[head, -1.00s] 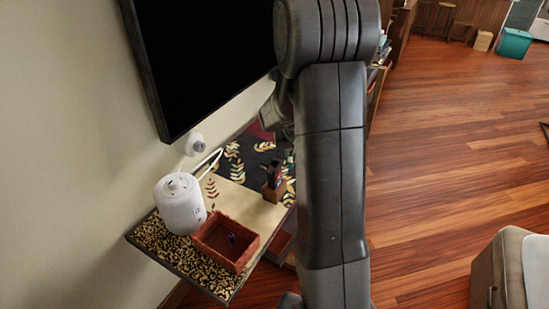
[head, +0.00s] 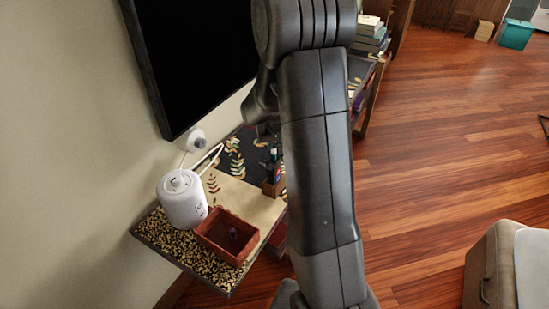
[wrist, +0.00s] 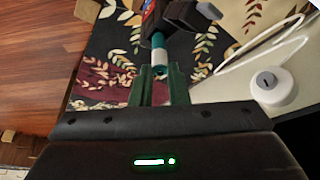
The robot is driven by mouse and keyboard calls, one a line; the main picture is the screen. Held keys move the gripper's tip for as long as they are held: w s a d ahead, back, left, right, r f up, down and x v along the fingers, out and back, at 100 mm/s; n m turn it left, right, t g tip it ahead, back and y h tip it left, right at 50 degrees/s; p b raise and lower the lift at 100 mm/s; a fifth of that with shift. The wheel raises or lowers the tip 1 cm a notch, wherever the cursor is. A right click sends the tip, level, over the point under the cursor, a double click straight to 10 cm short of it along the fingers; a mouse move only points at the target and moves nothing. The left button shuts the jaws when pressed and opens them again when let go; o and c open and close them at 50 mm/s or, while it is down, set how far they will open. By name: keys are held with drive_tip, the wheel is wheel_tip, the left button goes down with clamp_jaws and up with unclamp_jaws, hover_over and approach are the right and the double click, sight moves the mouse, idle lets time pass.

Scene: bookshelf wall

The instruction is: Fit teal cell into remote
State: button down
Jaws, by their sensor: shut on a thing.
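In the wrist view my gripper (wrist: 160,78) has its green fingers shut on the teal cell (wrist: 158,54), a small cylinder with a teal and a pale band. The cell points away from the fingers toward a dark device with blue and red marks, apparently the remote (wrist: 149,14). I cannot tell whether the cell touches it. In the head view a dark upright thing, likely the remote (head: 274,152), stands in a brown holder (head: 271,187), partly hidden by my arm. My gripper is hidden there.
A white canister (head: 182,200) and a reddish-brown open box (head: 214,246) stand on the near shelf end. A black screen (head: 195,60) hangs on the wall above.

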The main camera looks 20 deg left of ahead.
sight(274, 155)
wheel_tip(274, 155, down, 4)
drive_tip(key=shift+f+b, duration=0.15)
drive_tip(key=shift+b, duration=0.9)
drive_tip(key=shift+f, duration=0.2)
drive_tip(key=c, duration=1.4)
unclamp_jaws()
drive_tip(key=shift+r, duration=0.1)
drive_tip(key=shift+s+d+r, duration=0.1)
drive_tip(key=shift+r, duration=0.45)
drive_tip(key=v, duration=1.1)
